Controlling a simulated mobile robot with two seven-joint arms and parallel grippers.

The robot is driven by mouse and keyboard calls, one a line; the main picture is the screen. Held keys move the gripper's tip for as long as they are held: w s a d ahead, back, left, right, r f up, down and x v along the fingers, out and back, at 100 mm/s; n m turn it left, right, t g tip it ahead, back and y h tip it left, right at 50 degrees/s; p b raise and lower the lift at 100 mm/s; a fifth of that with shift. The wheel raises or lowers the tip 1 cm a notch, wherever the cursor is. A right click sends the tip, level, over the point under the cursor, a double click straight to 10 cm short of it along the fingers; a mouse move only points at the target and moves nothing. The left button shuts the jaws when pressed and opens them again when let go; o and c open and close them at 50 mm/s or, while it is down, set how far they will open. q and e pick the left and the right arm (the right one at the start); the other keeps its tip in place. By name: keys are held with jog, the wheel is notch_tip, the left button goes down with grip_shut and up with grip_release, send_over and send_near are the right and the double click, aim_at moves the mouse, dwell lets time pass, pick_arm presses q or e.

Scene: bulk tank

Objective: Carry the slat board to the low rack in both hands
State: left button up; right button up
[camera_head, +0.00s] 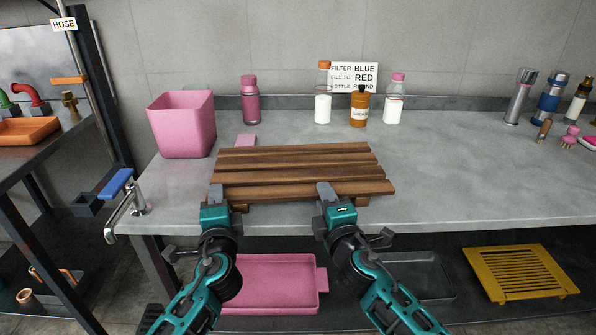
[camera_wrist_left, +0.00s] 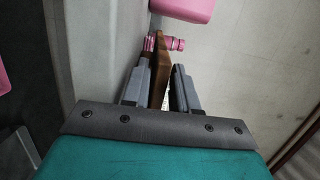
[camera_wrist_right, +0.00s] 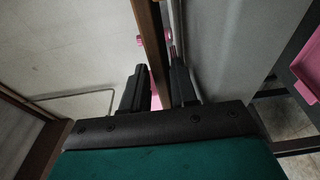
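The brown wooden slat board (camera_head: 300,168) lies level over the grey counter, near its front edge. My left gripper (camera_head: 216,193) is at the board's front left corner. In the left wrist view its fingers stand apart on either side of the board's edge (camera_wrist_left: 161,65), with a gap visible. My right gripper (camera_head: 325,190) is at the front edge, right of the middle. In the right wrist view its fingers also stand apart on either side of the board (camera_wrist_right: 149,40). A yellow slatted rack (camera_head: 520,272) sits low at the right, below the counter.
A pink bin (camera_head: 182,124) stands behind the board at left, and a blue-handled tap (camera_head: 125,190) is at the counter's left end. Several bottles stand along the back. A pink tray (camera_head: 270,283) and a grey tray (camera_head: 418,275) lie below. The counter (camera_head: 460,180) right of the board is clear.

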pick_arm(q)
grip_shut()
pick_arm(e)
grip_shut()
dwell(0.8)
pick_arm(q)
jog(key=shift+r, duration=0.1)
pick_arm(e)
jog(key=shift+r, duration=0.1)
